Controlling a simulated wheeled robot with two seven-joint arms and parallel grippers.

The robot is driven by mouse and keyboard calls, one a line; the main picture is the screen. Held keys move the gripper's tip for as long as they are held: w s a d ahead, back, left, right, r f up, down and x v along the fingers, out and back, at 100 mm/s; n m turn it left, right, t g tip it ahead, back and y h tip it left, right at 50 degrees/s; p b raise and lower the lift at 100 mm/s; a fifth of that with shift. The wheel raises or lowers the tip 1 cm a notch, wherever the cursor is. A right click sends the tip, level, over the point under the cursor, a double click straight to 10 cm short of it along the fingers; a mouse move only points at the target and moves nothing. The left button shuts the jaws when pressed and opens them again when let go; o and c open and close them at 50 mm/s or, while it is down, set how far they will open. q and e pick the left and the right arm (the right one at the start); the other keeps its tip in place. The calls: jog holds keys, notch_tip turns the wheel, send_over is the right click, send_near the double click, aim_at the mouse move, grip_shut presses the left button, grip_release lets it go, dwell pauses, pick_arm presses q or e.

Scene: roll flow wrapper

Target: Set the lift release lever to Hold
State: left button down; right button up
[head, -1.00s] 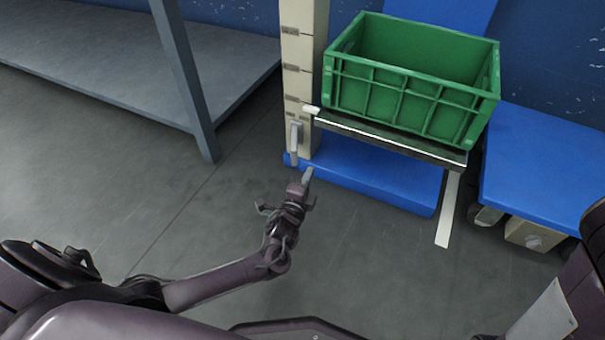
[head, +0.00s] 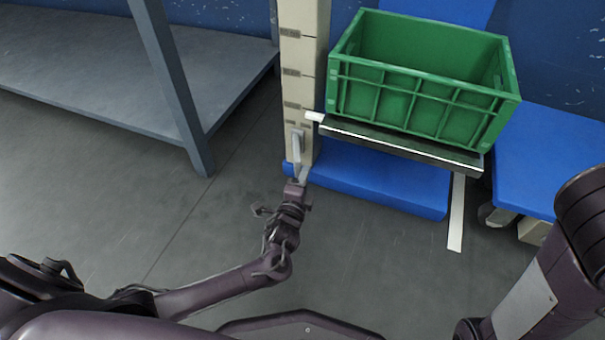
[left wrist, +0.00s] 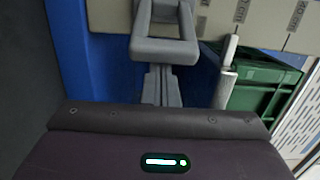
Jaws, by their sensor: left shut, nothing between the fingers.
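The lift release lever (head: 296,146) is a light grey handle low on the front of the beige lift column (head: 302,60). In the left wrist view the lever (left wrist: 165,48) is a grey loop just beyond my fingertips. My left gripper (head: 304,175) is shut and empty, just below the lever in the head view. Its grey fingers also show in the left wrist view (left wrist: 162,84), pointing at the loop's lower bar. I cannot tell whether they touch it. No Hold mark is readable. My right gripper is out of view; only my right arm shows.
A green crate (head: 417,108) sits on the lift's dark platform (head: 400,147), right of the column. The blue base (head: 385,182) lies below it. A grey shelf table (head: 175,85) stands at the left, and a blue cart (head: 550,160) at the right. The floor between is clear.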

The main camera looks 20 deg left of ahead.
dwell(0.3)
pick_arm(q)
jog(key=shift+s+a+m+h+p, duration=0.15)
jog(key=shift+a+m+h+p, duration=0.25)
jog(key=shift+h, duration=0.2)
jog(key=shift+s+a+r+m+h+p, duration=0.1)
jog(key=shift+s+a+m+h+p, duration=0.05)
jog(key=shift+a+m+h+p, duration=0.35)
jog(key=shift+s+a+r+m+h+p, duration=0.15)
jog(key=shift+a+m+h+p, duration=0.25)
jog(key=shift+h, duration=0.2)
jog(key=a+m+g+h, duration=0.3)
jog(key=a+m+h, duration=0.2)
jog(key=a+h, duration=0.2)
jog(key=shift+a+f+h+b, duration=0.2)
jog(key=shift+a+h+b, duration=0.25)
jog(key=shift+a, duration=0.15)
